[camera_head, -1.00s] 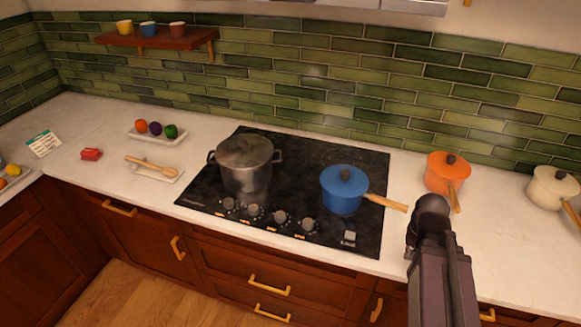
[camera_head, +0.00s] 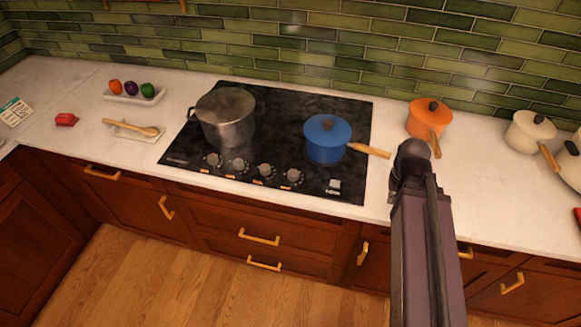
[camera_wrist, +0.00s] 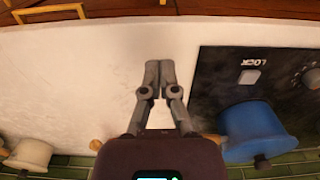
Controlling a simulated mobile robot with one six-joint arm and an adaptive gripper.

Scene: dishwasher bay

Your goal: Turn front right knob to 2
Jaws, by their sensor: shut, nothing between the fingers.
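The black cooktop (camera_head: 270,110) has a row of several knobs along its front edge. The rightmost knob (camera_head: 292,177) sits left of a small light LOCK switch (camera_head: 334,185). In the wrist view, a knob (camera_wrist: 312,78) is partly cut off at the right edge, beside the LOCK switch (camera_wrist: 248,77). My gripper (camera_wrist: 158,68) is shut and empty over the white counter, beside the cooktop's edge and apart from the knobs. In the head view its fingers do not show. The number the knob points to is too small to read.
A steel pot (camera_head: 226,118) and a blue saucepan (camera_head: 326,140) stand on the cooktop. The saucepan's wooden handle (camera_head: 370,151) reaches right, over the cooktop edge near my arm. An orange pan (camera_head: 424,117) and a cream pan (camera_head: 528,131) stand on the counter at right.

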